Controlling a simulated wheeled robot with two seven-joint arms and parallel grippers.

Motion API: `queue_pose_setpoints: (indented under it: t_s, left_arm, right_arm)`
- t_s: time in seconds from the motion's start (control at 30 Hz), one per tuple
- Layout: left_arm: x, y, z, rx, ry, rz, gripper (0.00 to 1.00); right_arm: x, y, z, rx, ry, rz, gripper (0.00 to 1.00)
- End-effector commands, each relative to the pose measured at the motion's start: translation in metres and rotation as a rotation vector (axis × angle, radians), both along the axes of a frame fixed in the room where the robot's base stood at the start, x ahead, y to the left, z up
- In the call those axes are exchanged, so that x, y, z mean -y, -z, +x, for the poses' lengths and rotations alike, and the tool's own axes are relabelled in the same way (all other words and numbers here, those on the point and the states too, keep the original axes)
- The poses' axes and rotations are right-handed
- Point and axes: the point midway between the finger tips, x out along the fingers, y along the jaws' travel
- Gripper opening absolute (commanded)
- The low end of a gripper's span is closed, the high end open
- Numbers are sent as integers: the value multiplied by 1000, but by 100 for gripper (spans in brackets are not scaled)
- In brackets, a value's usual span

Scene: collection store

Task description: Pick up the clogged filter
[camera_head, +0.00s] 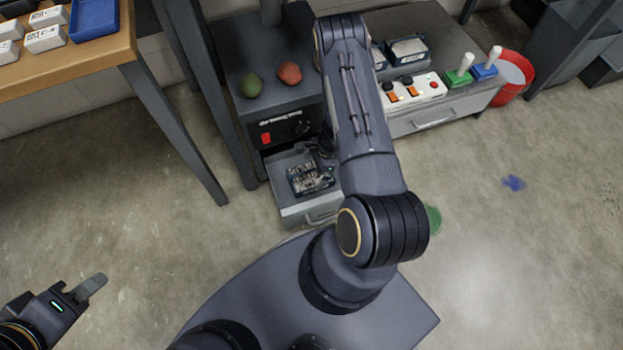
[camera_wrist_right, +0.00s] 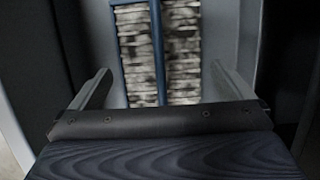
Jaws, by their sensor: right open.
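The clogged filter (camera_head: 309,179), with dirty grey-black pleats in a dark frame, lies in an open drawer (camera_head: 294,209) below the dark cabinet. In the right wrist view the filter (camera_wrist_right: 183,50) shows close up, with a blue bar between two mottled pleat strips. My right gripper (camera_wrist_right: 160,72) is open, one finger on each side of the filter, not visibly touching it. In the head view my right arm hides most of that gripper. My left gripper (camera_head: 92,286) is at the lower left, over bare floor, far from the filter; its finger gap is not clear.
A green ball (camera_head: 250,85) and a red ball (camera_head: 289,74) sit on the cabinet (camera_head: 262,45). To the right, a bench holds a switch box (camera_head: 412,92), green and blue levers and another filter-like block (camera_head: 407,49). A red bucket (camera_head: 514,75) stands beyond. A wooden table (camera_head: 85,55) is at left.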

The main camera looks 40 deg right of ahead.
Motion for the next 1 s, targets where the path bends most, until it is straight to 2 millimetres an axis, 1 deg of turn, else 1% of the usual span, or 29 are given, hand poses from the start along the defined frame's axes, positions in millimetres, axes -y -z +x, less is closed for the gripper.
queue_pose_setpoints:
  t_s: [0.03, 0.1, 0.2, 0.47, 0.57, 0.7, 0.8, 1.0]
  left_arm:
    - [0, 11, 0, 0, 0, 0, 36]
    - [0, 15, 0, 0, 0, 0, 36]
    - [0, 17, 0, 0, 0, 0, 36]
    - [0, 17, 0, 0, 0, 0, 36]
    - [0, 17, 0, 0, 0, 0, 36]
    - [0, 17, 0, 0, 0, 0, 36]
    - [0, 17, 0, 0, 0, 0, 36]
    - [0, 17, 0, 0, 0, 0, 36]
  right_arm:
    - [-3, 14, 0, -1, -1, 0, 100]
    - [-6, 23, 1, -1, -1, 0, 100]
    - [-8, 30, 2, 0, -1, 0, 100]
    - [-10, 32, 2, 0, 0, 0, 100]
    - [-9, 31, 2, 0, 0, 0, 90]
    - [-9, 31, 2, 0, 0, 0, 71]
    - [-9, 31, 2, 0, 0, 0, 61]
    - [-9, 31, 2, 1, 1, 0, 61]
